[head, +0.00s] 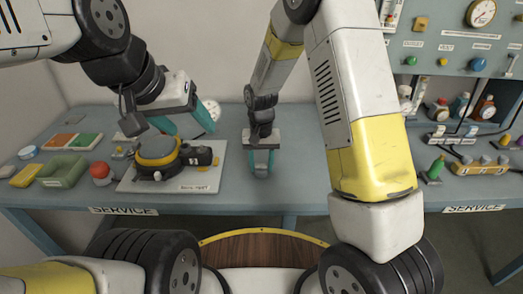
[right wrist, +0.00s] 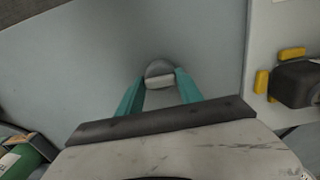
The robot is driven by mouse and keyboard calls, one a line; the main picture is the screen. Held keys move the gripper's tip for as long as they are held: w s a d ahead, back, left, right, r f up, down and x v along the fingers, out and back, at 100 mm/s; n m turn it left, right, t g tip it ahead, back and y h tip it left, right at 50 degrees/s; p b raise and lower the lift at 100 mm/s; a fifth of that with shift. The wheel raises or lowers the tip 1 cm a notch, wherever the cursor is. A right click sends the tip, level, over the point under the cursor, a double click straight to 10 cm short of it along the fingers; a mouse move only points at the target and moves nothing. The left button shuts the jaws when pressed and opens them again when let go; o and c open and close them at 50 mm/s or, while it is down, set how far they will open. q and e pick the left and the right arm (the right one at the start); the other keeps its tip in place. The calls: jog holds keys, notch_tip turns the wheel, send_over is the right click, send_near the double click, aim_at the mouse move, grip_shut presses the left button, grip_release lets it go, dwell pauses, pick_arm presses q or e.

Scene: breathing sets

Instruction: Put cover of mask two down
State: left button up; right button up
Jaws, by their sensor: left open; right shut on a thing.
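A small grey round cover (head: 261,172) is between the teal fingertips of my right gripper (head: 261,165), over the bench right of the white board. The right wrist view shows the grey cover (right wrist: 159,69) at the fingertips; whether it touches the bench is unclear. The mask (head: 157,152), black with a yellow band, lies on the white board (head: 205,180). Its dark part with yellow tabs also shows in the right wrist view (right wrist: 298,84). My left gripper (head: 187,119) is open above and behind the mask, its teal fingers spread, with nothing seen held.
A green tray (head: 62,171), a red-topped object (head: 101,172) and coloured boxes stand at the left. The bench (head: 295,180) around my right gripper is clear.

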jog(key=o, duration=1.3)
jog(key=shift+f, duration=0.1)
jog(key=s+d+r+t+y, duration=0.1)
jog(key=s+d+r, duration=0.15)
jog(key=r, duration=0.75)
jog(key=s+d+r, duration=0.1)
jog(key=d+r, duration=0.2)
jog(key=r, duration=0.7)
jog(key=shift+s+d+r+n+t+y, duration=0.15)
jog(key=shift+s+d+r+t, duration=1)
jog(key=shift+s, duration=1.65)
jog(key=shift+s+d+r+n+t+y, duration=0.1)
jog(key=shift+s+d+r+t+y, duration=0.35)
jog(key=shift+s+d+r, duration=1.8)
jog(key=shift+s+d+r+n+t, duration=0.1)
jog(key=shift+s+d+r+t, duration=0.8)
jog(key=shift+s, duration=2.4)
